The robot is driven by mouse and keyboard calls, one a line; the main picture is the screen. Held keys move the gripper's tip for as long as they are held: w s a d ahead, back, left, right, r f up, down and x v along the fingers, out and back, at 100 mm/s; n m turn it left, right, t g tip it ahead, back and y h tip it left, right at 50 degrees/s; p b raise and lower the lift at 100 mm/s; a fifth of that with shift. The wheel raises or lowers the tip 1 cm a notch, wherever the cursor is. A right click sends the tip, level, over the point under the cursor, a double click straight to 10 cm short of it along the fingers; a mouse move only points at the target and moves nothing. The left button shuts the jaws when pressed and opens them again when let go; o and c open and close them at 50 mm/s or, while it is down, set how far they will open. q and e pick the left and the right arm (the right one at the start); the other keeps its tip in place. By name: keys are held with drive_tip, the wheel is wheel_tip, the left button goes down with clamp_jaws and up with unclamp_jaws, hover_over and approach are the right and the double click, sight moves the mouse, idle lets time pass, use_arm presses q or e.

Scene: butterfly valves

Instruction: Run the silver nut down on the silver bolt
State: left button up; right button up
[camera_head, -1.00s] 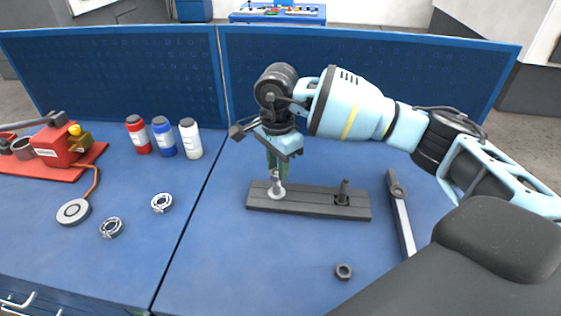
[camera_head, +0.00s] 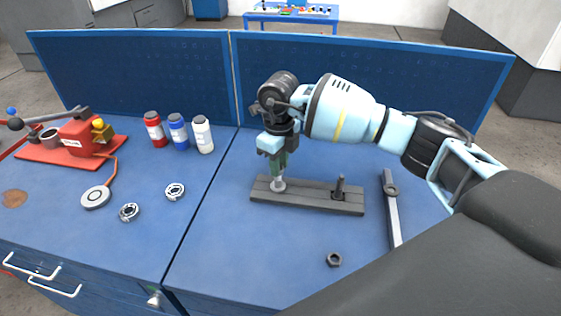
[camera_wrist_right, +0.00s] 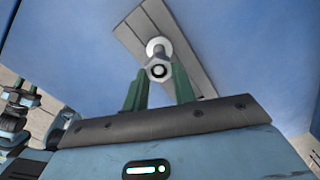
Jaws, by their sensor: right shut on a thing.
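The silver bolt (camera_head: 279,185) stands upright near the left end of a dark grey bar on the bench. My right gripper (camera_head: 279,172) points down over it, with its green fingers at the bolt. In the right wrist view the silver nut (camera_wrist_right: 158,70) sits around the bolt's end, between the tips of my right gripper (camera_wrist_right: 160,77). The fingers are shut on the nut. A round, pale flange (camera_wrist_right: 155,46) shows behind it. How far down the thread the nut sits is hard to tell. My left gripper is out of view.
The bar (camera_head: 310,199) also carries a dark bolt (camera_head: 339,187). A loose dark nut (camera_head: 334,259) lies in front, and a wrench (camera_head: 392,212) lies to the right. Bottles (camera_head: 178,132), clamp rings (camera_head: 129,212) and a red device (camera_head: 75,138) are left. A blue panel (camera_head: 370,80) stands behind.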

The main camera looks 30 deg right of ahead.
drive_tip(key=m, duration=0.5)
drive_tip(key=o, duration=0.8)
drive_tip(key=shift+s, duration=0.1)
